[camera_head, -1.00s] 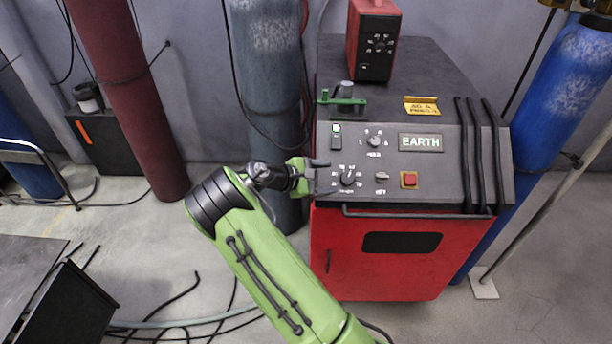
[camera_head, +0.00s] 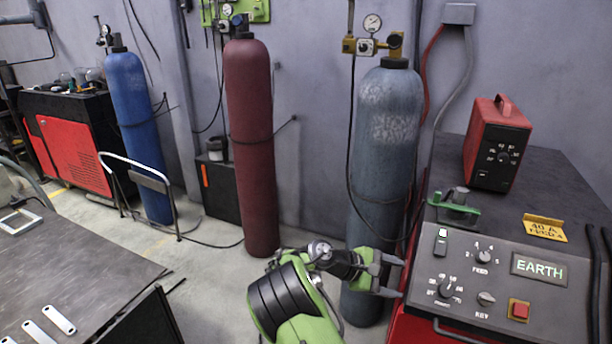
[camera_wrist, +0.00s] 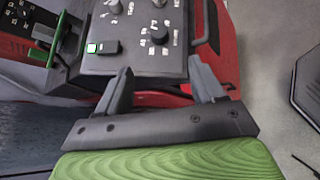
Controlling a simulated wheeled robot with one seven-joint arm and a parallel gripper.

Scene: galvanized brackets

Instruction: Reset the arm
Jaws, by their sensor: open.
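My green arm comes up from the bottom of the head view, with my gripper (camera_head: 398,276) at its end. The gripper is beside the left edge of the red welding machine's sloped control panel (camera_head: 465,305), in front of the grey gas cylinder (camera_head: 384,150). In the wrist view my gripper (camera_wrist: 160,88) shows two dark fingers spread apart with nothing between them. The panel (camera_wrist: 135,60), with its knobs and a green-lit switch (camera_wrist: 103,47), lies beyond the fingertips. I cannot tell the exact gap between fingers and panel.
A red power box (camera_head: 492,150) stands on the machine. A maroon cylinder (camera_head: 250,150) and a blue cylinder (camera_head: 140,130) stand along the wall. A dark table (camera_head: 75,270) with metal brackets (camera_head: 48,318) is at lower left. Some floor (camera_head: 215,255) between is clear.

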